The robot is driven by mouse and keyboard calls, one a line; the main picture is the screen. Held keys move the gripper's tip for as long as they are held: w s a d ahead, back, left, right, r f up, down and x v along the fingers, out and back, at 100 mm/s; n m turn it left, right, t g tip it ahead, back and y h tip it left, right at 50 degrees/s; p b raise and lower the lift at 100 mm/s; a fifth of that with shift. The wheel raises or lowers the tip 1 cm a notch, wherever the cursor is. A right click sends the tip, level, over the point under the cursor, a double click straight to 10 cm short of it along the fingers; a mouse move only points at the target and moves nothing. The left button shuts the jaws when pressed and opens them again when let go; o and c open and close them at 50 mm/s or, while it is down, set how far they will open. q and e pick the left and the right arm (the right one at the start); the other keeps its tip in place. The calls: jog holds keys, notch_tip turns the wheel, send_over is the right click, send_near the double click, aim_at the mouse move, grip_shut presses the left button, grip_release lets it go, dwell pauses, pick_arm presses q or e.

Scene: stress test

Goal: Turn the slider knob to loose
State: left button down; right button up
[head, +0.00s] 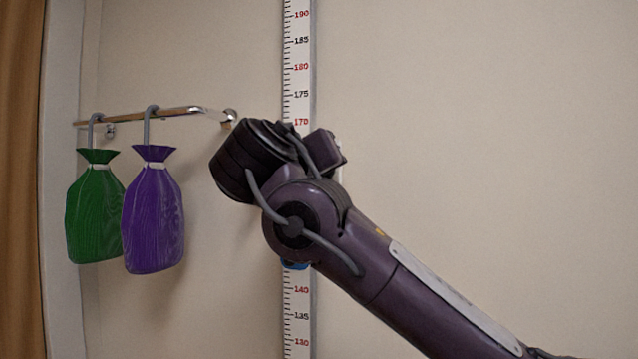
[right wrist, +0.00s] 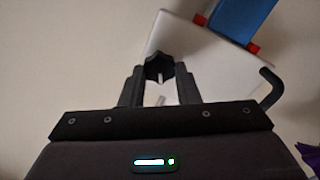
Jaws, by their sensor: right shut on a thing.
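The black slider knob (right wrist: 159,65) shows between the fingertips of my right gripper (right wrist: 160,76) in the right wrist view. The gripper is shut on it, one finger on each side. Behind the knob is the pale slider body (right wrist: 212,62), tilted in this view, with a blue piece (right wrist: 242,18) and red ends at its top right. In the head view my right arm reaches in from the lower right and hides the knob and most of the slider. A bit of blue (head: 295,265) shows below the wrist. My left gripper is not in view.
A height scale (head: 298,60) runs up the beige wall behind my arm. At left, a metal rail (head: 150,115) carries a green bag (head: 95,212) and a purple bag (head: 153,215). A brown curtain (head: 20,180) hangs at the far left. The wall at right is bare.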

jog(key=shift+a+f+n+b, duration=0.1)
jog(key=shift+n+b, duration=0.45)
jog(key=shift+n, duration=2.55)
jog(key=shift+a+f+n+b, duration=0.1)
jog(key=shift+n+b, duration=0.4)
jog(key=shift+n, duration=2.6)
jog(key=o, duration=1)
jog(key=shift+w+d, duration=0.1)
